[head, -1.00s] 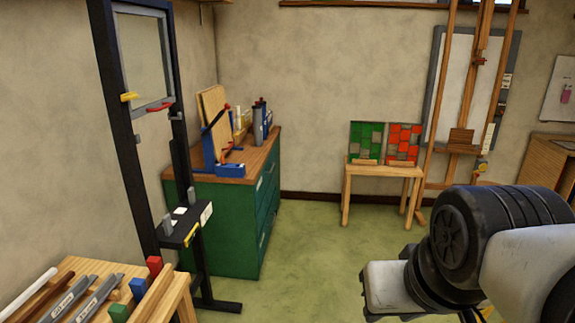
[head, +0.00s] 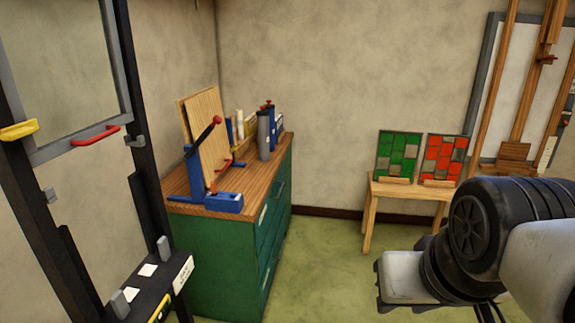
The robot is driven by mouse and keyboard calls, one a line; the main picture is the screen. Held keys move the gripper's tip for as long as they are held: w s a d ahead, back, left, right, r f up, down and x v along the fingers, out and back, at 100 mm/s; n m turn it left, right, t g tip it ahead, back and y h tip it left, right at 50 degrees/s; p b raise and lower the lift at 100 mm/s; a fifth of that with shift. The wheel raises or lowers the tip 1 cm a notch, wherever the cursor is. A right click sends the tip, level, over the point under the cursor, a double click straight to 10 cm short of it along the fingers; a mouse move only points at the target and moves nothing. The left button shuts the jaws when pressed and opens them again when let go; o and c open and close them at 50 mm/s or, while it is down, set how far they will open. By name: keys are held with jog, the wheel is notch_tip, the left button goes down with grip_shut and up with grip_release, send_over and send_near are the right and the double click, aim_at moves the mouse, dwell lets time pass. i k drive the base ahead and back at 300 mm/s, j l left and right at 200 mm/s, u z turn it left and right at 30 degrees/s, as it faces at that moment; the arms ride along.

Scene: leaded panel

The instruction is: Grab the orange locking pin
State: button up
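I cannot make out an orange locking pin for certain. A small red-orange piece (head: 222,165) shows at the foot of the blue stand (head: 225,201) on the green cabinet, too small to identify. The dark upright frame at the left carries a yellow piece (head: 19,130) and a red handle (head: 95,135) by its glazed panel (head: 60,60). Part of my own arm fills the lower right; my gripper's fingers are not in view.
The green cabinet (head: 215,255) with a wooden top stands against the back corner. A small wooden table (head: 405,190) with green and red panels stands right of it, beside an easel (head: 525,95). The green floor between them is clear.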

aim_at(213, 184)
jog(key=i+u, duration=0.45)
jog(key=i+l+u, duration=0.25)
jog(key=i+u, duration=0.15)
jog(key=i, duration=0.2)
jog(key=i+l+u, duration=0.45)
jog(key=i+l, duration=0.4)
jog(key=i+l+u, duration=0.15)
jog(key=l, duration=0.15)
jog(key=i+l+u, duration=0.15)
jog(key=l, duration=0.2)
jog(key=i+l+u, duration=0.1)
jog(key=l, duration=0.2)
jog(key=u, duration=1.55)
